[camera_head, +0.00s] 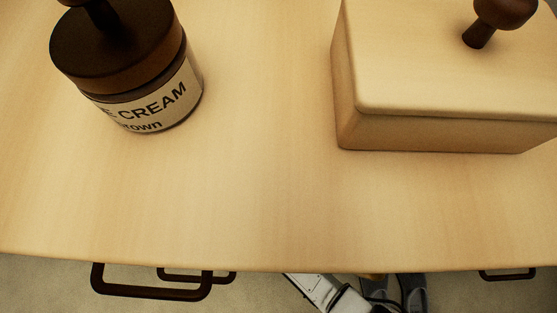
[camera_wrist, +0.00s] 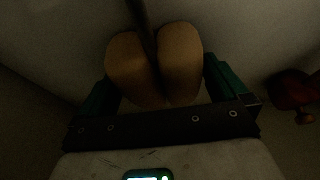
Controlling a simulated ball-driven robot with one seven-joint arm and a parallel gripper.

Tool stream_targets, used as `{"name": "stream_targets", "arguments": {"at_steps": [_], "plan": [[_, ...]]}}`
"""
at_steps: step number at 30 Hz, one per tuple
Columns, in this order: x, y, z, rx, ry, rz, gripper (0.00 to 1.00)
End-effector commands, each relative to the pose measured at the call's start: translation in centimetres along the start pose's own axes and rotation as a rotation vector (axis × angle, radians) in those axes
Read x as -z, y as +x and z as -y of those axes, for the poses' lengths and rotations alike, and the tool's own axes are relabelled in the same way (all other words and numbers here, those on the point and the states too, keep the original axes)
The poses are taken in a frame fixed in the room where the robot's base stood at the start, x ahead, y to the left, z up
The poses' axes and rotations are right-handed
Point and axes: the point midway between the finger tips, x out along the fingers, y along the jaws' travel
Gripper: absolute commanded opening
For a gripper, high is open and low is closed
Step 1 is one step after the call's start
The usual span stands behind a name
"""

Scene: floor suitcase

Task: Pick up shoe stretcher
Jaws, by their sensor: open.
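In the wrist view, what looks like the shoe stretcher (camera_wrist: 183,65) is a brown wooden piece with two rounded lobes and a dark rod between them. My gripper (camera_wrist: 158,72) is open, with one green finger on each side of the lobes. The picture is too dark to tell whether either finger touches the wood. The stretcher's lower part is hidden behind the dark gripper bar. In the head view, neither the stretcher nor my gripper can be made out; part of my white arm shows below the wooden top's front edge.
A light wooden top (camera_head: 260,190) fills most of the head view. It bears a brown-lidded jar (camera_head: 150,105) and a wooden box (camera_head: 430,130). Dark handles (camera_head: 150,293) jut from its front. Grey shoe-like items (camera_head: 413,292) lie below. A reddish-brown object (camera_wrist: 292,90) is right of my gripper.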

Motion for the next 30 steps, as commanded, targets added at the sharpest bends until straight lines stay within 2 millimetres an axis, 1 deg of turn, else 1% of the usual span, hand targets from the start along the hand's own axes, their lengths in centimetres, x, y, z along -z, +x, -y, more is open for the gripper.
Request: {"name": "stream_targets", "arguments": {"at_steps": [1,8,26,27,30], "plan": [[-0.03,0.22,0.03,0.000,0.000,0.000,1.00],[0.01,0.15,-0.03,0.000,-0.001,0.000,1.00],[-0.01,0.15,-0.03,0.000,0.000,0.000,0.43],[0.08,0.09,0.04,0.001,0.000,-0.001,0.40],[0.08,0.10,0.04,0.001,0.000,-0.001,0.40]]}}
